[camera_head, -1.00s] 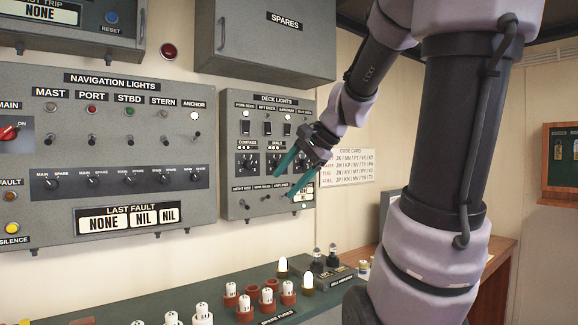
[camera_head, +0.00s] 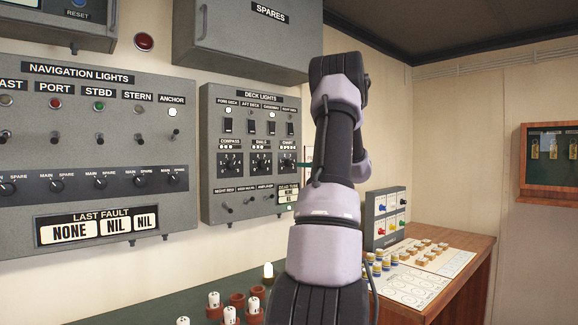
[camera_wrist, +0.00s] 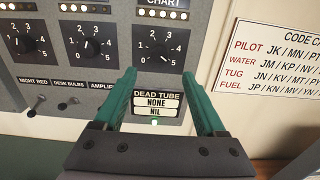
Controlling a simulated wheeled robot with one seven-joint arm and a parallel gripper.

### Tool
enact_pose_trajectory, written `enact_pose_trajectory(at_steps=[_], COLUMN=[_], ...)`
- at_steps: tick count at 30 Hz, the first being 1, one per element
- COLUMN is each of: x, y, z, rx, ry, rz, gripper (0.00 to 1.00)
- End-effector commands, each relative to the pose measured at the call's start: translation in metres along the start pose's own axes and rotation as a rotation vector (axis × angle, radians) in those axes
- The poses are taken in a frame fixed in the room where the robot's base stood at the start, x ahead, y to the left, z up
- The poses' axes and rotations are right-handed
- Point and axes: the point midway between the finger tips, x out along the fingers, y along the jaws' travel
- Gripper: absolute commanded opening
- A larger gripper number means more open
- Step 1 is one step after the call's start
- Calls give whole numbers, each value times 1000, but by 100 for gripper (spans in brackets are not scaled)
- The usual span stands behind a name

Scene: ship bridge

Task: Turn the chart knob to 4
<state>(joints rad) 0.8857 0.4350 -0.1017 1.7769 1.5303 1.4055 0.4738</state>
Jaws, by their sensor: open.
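The chart knob (camera_wrist: 162,50) is a dark round knob on a black dial plate with white numbers, under the CHART label. It shows at the top middle of the wrist view; I cannot read its pointer setting for certain. In the head view the chart dial (camera_head: 287,162) is the rightmost of three on the deck lights panel (camera_head: 212,200). My gripper (camera_wrist: 159,80) is open and empty. Its two teal fingers reach toward the panel, tips just below the knob in the wrist picture and not around it. In the head view my arm hides most of the gripper.
Two similar knobs sit left of the chart knob, with toggle switches (camera_wrist: 38,103) below them. The DEAD TUBE plate (camera_wrist: 157,104) lies between the fingers in the picture. A code card (camera_wrist: 275,60) hangs on the wall to the right. Fuses stand on the bench below.

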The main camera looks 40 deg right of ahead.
Motion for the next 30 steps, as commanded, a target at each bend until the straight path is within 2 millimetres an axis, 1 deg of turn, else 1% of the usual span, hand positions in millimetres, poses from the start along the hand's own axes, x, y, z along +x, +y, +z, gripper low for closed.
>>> enact_pose_trajectory(at_steps=[1, 6, 12, 15, 18, 26, 29, 30], x=[11, 44, 76, 84, 88, 89, 89, 89], y=[2, 2, 2, 2, 2, 2, 2, 2], z=[-1, -1, 0, -1, -1, 0, 0, 0], rx=[0, -1, -2, -3, -3, -2, -3, -3], ry=[0, 1, 1, 3, 2, 2, 2, 2], rz=[5, 5, 5, 4, 3, 3, 3, 3], gripper=[73, 73, 73, 73, 73, 73, 39, 23])
